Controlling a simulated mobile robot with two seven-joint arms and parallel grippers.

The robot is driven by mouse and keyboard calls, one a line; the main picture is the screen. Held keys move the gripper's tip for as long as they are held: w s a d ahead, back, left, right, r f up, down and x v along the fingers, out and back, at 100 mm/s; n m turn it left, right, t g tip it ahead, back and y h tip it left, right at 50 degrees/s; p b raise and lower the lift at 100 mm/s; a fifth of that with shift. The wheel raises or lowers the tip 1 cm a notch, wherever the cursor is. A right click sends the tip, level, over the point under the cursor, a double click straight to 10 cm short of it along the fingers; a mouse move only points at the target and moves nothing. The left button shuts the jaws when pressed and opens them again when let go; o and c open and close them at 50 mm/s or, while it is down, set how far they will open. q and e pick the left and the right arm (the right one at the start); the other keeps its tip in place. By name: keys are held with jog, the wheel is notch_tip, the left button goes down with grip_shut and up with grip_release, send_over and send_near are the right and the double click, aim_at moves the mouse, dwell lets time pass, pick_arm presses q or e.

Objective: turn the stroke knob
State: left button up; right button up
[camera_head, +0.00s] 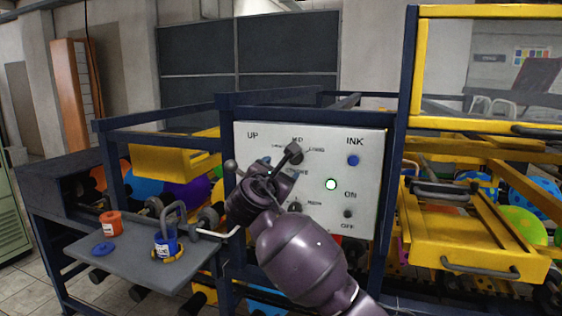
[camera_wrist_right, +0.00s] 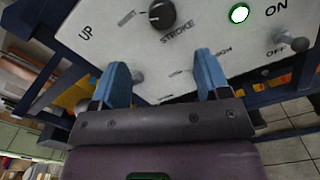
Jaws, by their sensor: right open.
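The white control panel (camera_head: 370,190) faces me in the middle of the head view. The dark round stroke knob (camera_wrist_right: 161,14) shows at the top of the right wrist view, above the word STROKE. In the head view the stroke knob (camera_head: 295,153) is partly covered by my right gripper. My right gripper (camera_head: 276,168) is in front of the panel. In the right wrist view its two blue fingers (camera_wrist_right: 163,62) are spread apart with nothing between them. The knob lies beyond the fingertips, roughly centred between them and apart from them. My left gripper is not in view.
A blue button (camera_head: 353,160), a lit green button (camera_head: 331,184) and an ON/OFF switch (camera_head: 348,213) are on the panel's right. A grey ball-ended lever (camera_head: 231,166) stands at its left edge. A side shelf (camera_head: 130,255) holds red and blue ink pots.

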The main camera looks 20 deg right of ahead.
aim_at(294, 160)
pick_arm(q)
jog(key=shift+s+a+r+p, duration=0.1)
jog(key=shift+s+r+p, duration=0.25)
jog(key=shift+p, duration=0.6)
pick_arm(e)
jog(key=shift+n, duration=0.5)
jog(key=x, duration=1)
jog(key=shift+w+d+f, duration=0.2)
jog(key=shift+w+d, duration=0.05)
jog(key=shift+d, duration=0.1)
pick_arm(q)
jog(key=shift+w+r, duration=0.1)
pick_arm(e)
jog(key=shift+c, duration=0.3)
jog(key=c, duration=0.9)
jog(key=shift+o, duration=0.2)
